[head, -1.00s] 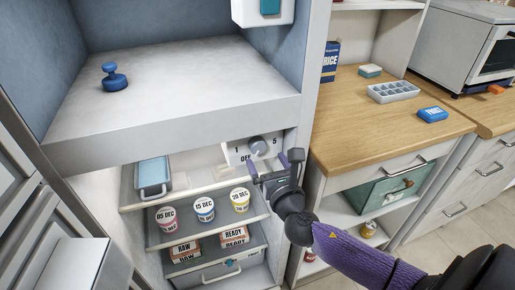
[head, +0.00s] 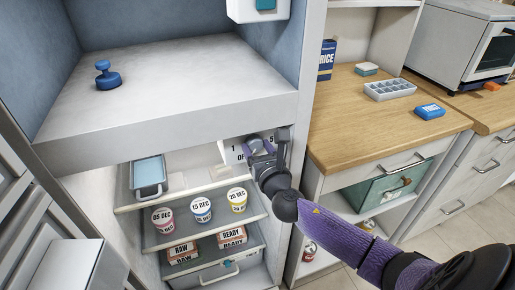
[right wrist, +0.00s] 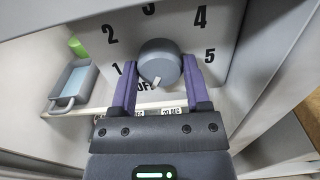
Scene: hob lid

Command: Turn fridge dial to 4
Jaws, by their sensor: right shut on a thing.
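The fridge dial (right wrist: 160,60) is a round grey knob on a white panel marked OFF, 1, 2, 3, 4 and 5. Its white pointer is at the lower edge, just beside the OFF mark. The 4 (right wrist: 200,17) is at the upper right of the knob. In the right wrist view my right gripper's purple fingers sit on both sides of the knob and are shut on it. In the head view my right gripper (head: 264,148) is at the dial (head: 255,141) and partly hides the panel. My left gripper is not in view.
Below the dial are fridge shelves (head: 160,238) with dated tubs and RAW and READY packs. A blue-grey tray (head: 150,174) stands at the left. A wooden counter (head: 345,125) is to the right. A blue stamp-like thing (head: 107,78) is on the surface above.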

